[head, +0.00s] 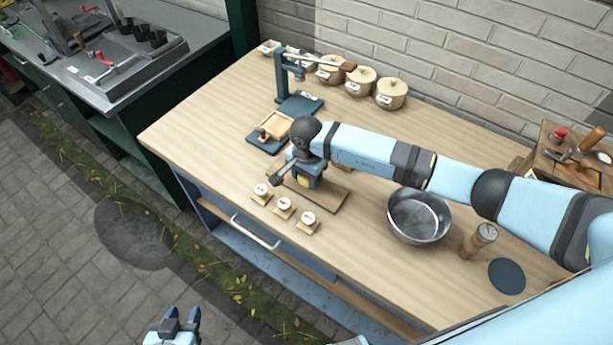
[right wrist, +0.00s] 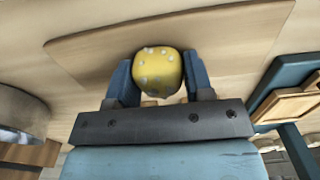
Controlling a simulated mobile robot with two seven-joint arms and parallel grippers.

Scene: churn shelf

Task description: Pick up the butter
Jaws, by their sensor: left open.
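The butter (right wrist: 158,72) is a rounded yellow lump with pale spots, between the fingers of my right gripper (right wrist: 162,82) in the right wrist view. Both fingers lie against its sides. In the head view a little yellow butter (head: 304,182) shows at my right gripper (head: 303,178), low over a wooden board (head: 328,196); the arm hides most of it. I cannot tell whether the butter touches the board. My left gripper (head: 181,318) is open and empty at the bottom edge, off the table.
Several small wooden pieces with round tops (head: 284,206) stand along the table's front edge. A metal bowl (head: 418,217) and a wooden cylinder (head: 477,240) stand to the right. A blue press-like stand (head: 283,80), a wooden tray (head: 275,124) and lidded pots (head: 391,93) are behind.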

